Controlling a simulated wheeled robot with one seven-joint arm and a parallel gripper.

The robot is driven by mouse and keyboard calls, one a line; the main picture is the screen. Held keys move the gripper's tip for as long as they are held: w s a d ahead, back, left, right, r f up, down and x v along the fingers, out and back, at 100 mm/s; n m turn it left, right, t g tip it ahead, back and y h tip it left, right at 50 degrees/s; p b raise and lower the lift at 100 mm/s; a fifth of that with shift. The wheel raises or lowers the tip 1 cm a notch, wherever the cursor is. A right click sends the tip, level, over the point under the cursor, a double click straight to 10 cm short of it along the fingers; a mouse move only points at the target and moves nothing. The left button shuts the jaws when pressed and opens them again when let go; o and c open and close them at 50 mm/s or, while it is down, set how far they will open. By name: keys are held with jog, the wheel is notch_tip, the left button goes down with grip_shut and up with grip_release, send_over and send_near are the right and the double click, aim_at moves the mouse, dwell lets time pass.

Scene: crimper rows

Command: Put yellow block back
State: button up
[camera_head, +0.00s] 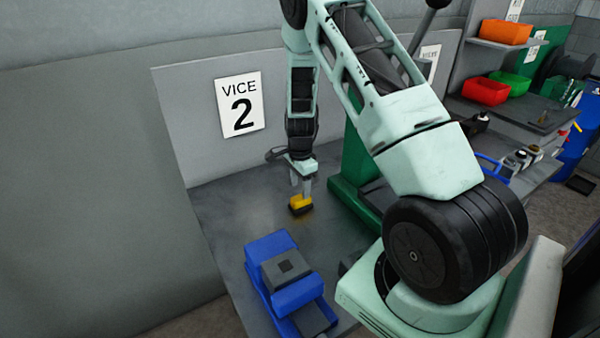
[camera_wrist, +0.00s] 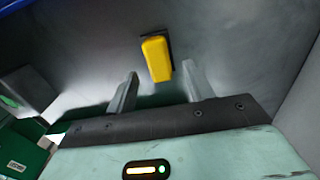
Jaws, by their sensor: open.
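The yellow block (camera_head: 300,202) sits on the grey bench top, on or against a small dark piece, below the "VICE 2" sign. In the wrist view the yellow block (camera_wrist: 157,58) lies just beyond my fingertips, in line with the gap between them. My gripper (camera_head: 302,186) points down right above the block. In the wrist view my gripper (camera_wrist: 160,82) has its two fingers spread apart with nothing between them. From the head view I cannot tell whether a finger touches the block.
A blue vice (camera_head: 285,275) stands on the bench (camera_head: 230,215) in front of the block. A green machine (camera_head: 350,185) stands to the right. The grey wall panel with the sign (camera_head: 240,104) is close behind. Bare bench top lies left of the block.

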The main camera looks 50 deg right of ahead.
aim_at(300, 196)
notch_tip(300, 196, up, 6)
jog(key=b, duration=0.2)
jog(key=s+a+r+n+y, duration=0.15)
jog(key=a+r+n, duration=0.3)
jog(key=a, duration=0.75)
jog(key=s+a+r+n, duration=0.2)
jog(key=a+r+n, duration=0.3)
jog(key=a, duration=0.6)
jog(key=s+a+r+n, duration=0.2)
jog(key=s+a+n, duration=0.5)
jog(key=s+n, duration=0.2)
jog(key=s+a+r+n, duration=0.3)
jog(key=s+a+n, duration=0.4)
jog(key=s+n, duration=0.3)
jog(key=s+h, duration=0.1)
jog(key=s, duration=0.2)
jog(key=shift+s+a, duration=0.25)
jog(key=shift+s, duration=0.05)
notch_tip(300, 196, down, 6)
jog(key=b, duration=0.6)
jog(key=shift+f, duration=0.15)
